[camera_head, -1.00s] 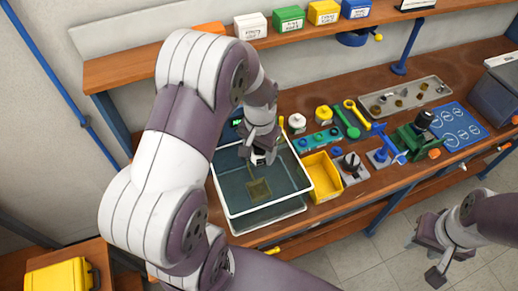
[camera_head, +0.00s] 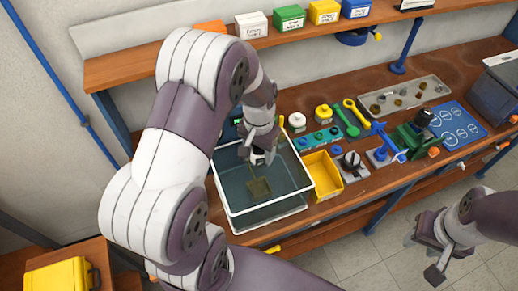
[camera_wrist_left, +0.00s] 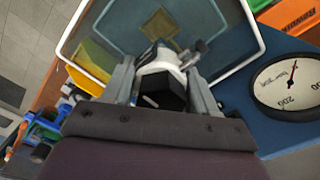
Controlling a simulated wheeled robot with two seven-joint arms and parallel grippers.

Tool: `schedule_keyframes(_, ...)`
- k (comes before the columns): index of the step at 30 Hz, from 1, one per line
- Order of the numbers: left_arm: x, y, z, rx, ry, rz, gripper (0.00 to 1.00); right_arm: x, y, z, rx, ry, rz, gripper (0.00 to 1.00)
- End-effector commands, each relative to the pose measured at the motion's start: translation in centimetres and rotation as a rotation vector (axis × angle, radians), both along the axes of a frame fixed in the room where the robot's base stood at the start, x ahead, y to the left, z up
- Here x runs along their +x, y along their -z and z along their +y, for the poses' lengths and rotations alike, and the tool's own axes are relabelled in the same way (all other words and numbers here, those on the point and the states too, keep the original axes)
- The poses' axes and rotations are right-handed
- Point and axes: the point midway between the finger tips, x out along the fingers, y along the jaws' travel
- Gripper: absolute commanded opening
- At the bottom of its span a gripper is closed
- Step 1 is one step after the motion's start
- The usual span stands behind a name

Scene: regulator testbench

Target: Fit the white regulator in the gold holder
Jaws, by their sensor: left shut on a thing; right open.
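The white regulator (camera_wrist_left: 162,68) has a black knob (camera_wrist_left: 163,93) and a grey metal fitting at its side. My left gripper (camera_head: 261,152) is shut on it above the water tank (camera_head: 216,190). In the left wrist view, the fingers of my left gripper (camera_wrist_left: 165,88) stand on both sides of the regulator. The gold holder (camera_head: 258,188) is a square piece inside the tank, below and apart from the regulator. It also shows in the left wrist view (camera_wrist_left: 160,26), partly hidden by the regulator. My right gripper (camera_head: 437,258) is open and empty over the floor at the right.
A yellow bin (camera_head: 322,176) stands right of the tank. Caps, tools and a green vise (camera_head: 412,138) fill the bench further right, before a grey tray (camera_head: 405,97). A round gauge (camera_wrist_left: 288,86) lies beside my left gripper in the wrist view.

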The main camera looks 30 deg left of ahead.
Motion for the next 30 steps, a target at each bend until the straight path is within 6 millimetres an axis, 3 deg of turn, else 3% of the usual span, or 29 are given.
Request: schedule_keyframes(30, 0.00, 0.57, 0.03, 0.000, 0.000, -0.002, 0.04, 0.00, 0.03, 0.00, 0.000, 0.000, 0.000, 0.43)
